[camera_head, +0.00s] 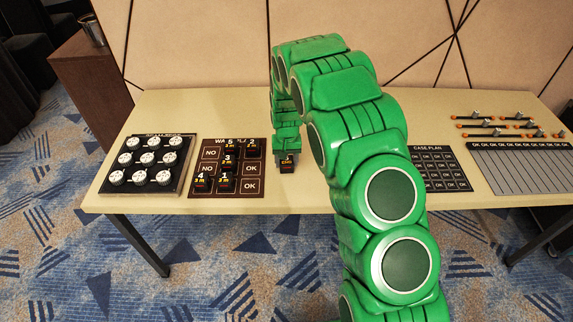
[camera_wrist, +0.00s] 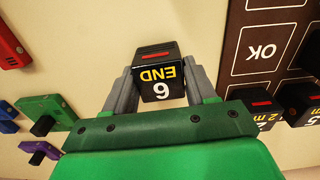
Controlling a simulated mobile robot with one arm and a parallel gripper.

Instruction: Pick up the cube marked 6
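The black cube marked 6 (camera_wrist: 162,88), with "END" in yellow and a red bar on its side, sits between the two grey fingers of my gripper (camera_wrist: 161,78) in the wrist view. The fingers flank it closely on both sides and appear shut on it. In the head view the cube (camera_head: 287,167) shows at the lower end of my green arm, over the table just right of the brown board. I cannot tell whether it touches the table.
The brown board (camera_head: 209,166) with OK and NO fields bears several similar black cubes (camera_head: 228,147). A black tray with white knobs (camera_head: 147,162) stands at left. Right of my arm lie a CASE PLAN board (camera_head: 433,157) and a grey-striped panel (camera_head: 520,170). Coloured blocks (camera_wrist: 47,108) lie left in the wrist view.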

